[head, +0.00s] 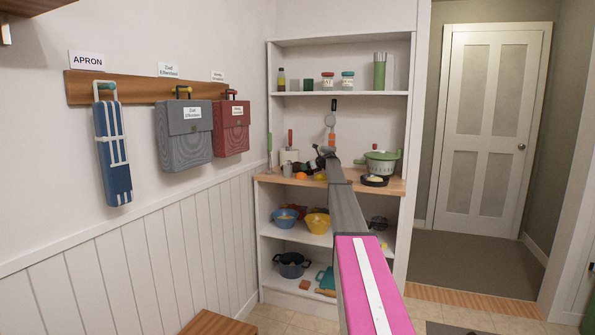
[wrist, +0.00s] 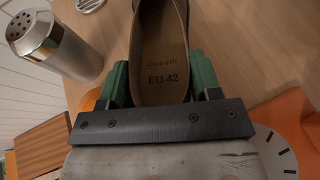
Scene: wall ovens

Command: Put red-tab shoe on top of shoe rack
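A dark shoe (wrist: 160,50) with a tan insole marked EU 42 is in the wrist view, its heel towards me and its toe cut off by the top edge. No red tab shows on it. My gripper (wrist: 160,88) has its green fingers on both sides of the heel, seemingly touching it. In the head view my arm reaches to the wooden counter of the shelf unit, and a small dark shape (head: 321,157) shows at its far end. I cannot make out a shoe rack for certain.
A silver shaker (wrist: 55,45), orange items and a white dial (wrist: 280,150) are close around the shoe. The counter (head: 270,180) also holds a green pot (head: 381,162). Bags hang on the left wall. A wooden top (head: 215,323) shows at bottom left. Floor is open towards the door.

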